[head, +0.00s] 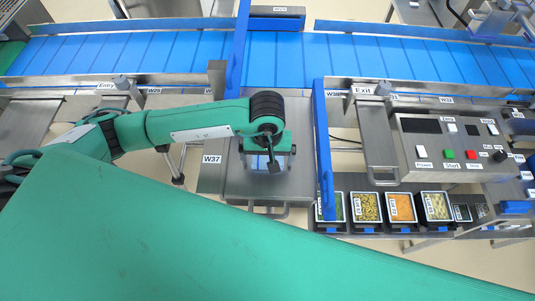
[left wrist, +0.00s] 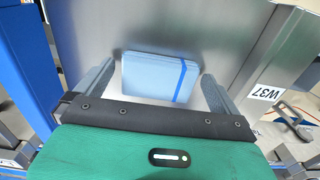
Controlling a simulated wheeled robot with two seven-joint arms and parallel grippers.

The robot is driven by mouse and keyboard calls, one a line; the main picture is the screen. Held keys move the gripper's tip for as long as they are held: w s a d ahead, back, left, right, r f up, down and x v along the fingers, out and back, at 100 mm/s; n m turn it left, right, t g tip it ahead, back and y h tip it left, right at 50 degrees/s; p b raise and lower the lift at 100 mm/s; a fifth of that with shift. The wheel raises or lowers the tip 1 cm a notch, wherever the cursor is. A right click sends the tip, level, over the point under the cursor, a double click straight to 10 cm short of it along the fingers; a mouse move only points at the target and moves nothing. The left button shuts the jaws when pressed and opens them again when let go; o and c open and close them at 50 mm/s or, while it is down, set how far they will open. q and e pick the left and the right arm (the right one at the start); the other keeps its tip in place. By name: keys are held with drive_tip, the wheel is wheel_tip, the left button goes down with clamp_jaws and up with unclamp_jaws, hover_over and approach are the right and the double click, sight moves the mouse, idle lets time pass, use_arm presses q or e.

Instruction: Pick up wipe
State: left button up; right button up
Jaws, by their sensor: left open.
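The wipe (left wrist: 155,77) is a light blue, flat stack with a darker blue stripe near one end. In the left wrist view it lies on a steel surface (left wrist: 160,25) labelled W37. My left gripper (left wrist: 163,80) is open, with one finger on each side of the wipe and visible gaps to it. In the head view my left gripper (head: 271,165) is over the steel W37 surface (head: 235,180), and the wipe is mostly hidden beneath it. My right gripper is not in view.
A blue conveyor (head: 380,62) runs across the back. Blue upright posts (head: 324,150) stand close to the W37 surface. A control box (head: 450,145) with buttons is at right. Filled trays (head: 400,207) sit in front of it. A large green panel covers the foreground.

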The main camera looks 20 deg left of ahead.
sight(267, 160)
use_arm(q)
drive_tip(key=shift+f, duration=0.3)
drive_tip(key=c, duration=1)
drive_tip(key=shift+r, duration=0.1)
drive_tip(key=shift+r+b, duration=0.3)
drive_tip(key=shift+r, duration=0.2)
wheel_tip(267, 160, up, 19)
drive_tip(key=b, duration=0.5)
